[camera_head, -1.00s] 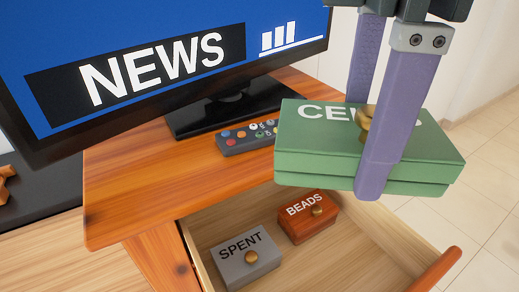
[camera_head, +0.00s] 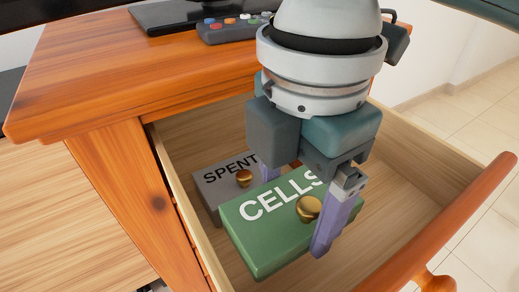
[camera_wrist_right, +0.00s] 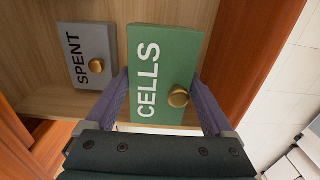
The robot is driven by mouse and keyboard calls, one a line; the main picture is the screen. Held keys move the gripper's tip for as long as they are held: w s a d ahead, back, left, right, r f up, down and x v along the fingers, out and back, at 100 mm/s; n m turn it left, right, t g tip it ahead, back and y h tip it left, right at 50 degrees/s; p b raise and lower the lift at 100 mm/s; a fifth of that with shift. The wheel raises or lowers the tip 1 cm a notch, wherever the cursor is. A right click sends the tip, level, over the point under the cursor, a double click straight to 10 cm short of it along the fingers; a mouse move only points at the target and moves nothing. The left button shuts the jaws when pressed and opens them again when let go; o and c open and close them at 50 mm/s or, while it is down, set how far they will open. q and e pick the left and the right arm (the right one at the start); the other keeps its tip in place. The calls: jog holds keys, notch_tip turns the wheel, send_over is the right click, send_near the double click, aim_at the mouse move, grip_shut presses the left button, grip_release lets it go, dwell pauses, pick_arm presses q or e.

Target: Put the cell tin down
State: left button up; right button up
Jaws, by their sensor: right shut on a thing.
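The green cell tin (camera_head: 265,240), lettered CELLS with a brass knob, is in the open drawer area in the head view. It also shows in the right wrist view (camera_wrist_right: 165,60). My right gripper (camera_head: 300,215) is shut on it, with a purple finger on each side. The tin looks low, inside the drawer's outline, but I cannot tell whether it touches the drawer floor. The open drawer (camera_head: 400,165) has a pale wood inside. My left gripper is not in view.
A grey tin (camera_head: 215,180) lettered SPENT lies in the drawer, partly behind the green tin. The beads tin seen earlier is hidden. A remote (camera_head: 225,30) and a screen's base (camera_head: 165,14) stand on the cabinet top (camera_head: 90,75). The drawer's right part looks bare.

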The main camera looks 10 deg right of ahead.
notch_tip(320, 180, down, 8)
jog(key=b, duration=0.3)
jog(key=shift+r, duration=0.35)
jog(key=o, duration=1.2)
notch_tip(320, 180, up, 11)
jog(key=p, duration=0.5)
jog(key=shift+r+p, duration=0.4)
jog(key=shift+r, duration=0.1)
